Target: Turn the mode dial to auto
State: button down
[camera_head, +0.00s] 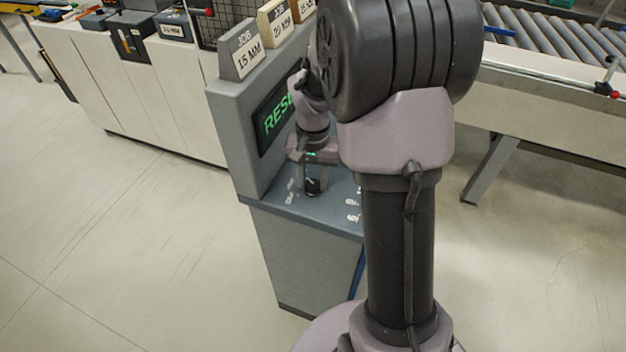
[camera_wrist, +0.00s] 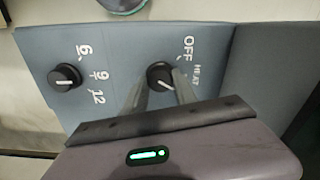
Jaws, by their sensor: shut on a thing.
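The mode dial (camera_wrist: 160,74) is a round black knob on the blue-grey panel in the wrist view. OFF and HEAT are printed to its right; no AUTO label shows, and a finger and my gripper body cover the panel below HEAT. The dial's white pointer line slants toward the lower right; I cannot tell which label it meets. My gripper (camera_wrist: 162,84) is shut on the dial, a finger on each side. In the head view my gripper (camera_head: 313,178) points down at the console top, with the dark dial (camera_head: 313,187) between its fingertips.
A second black dial (camera_wrist: 65,77) marked 6, 9 and 12 sits to the left on the panel. The console's upright screen (camera_head: 272,118) shows green letters, partly hidden by my arm. Job blocks (camera_head: 242,52) stand on top. A roller conveyor (camera_head: 555,50) is at the right.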

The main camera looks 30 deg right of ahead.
aim_at(313, 184)
jog(key=shift+m, duration=1.2)
jog(key=c, duration=1)
grip_release()
jog(key=shift+o, duration=0.2)
notch_tip(313, 184, up, 17)
jog(key=p, duration=0.5)
jog(key=shift+r, duration=0.2)
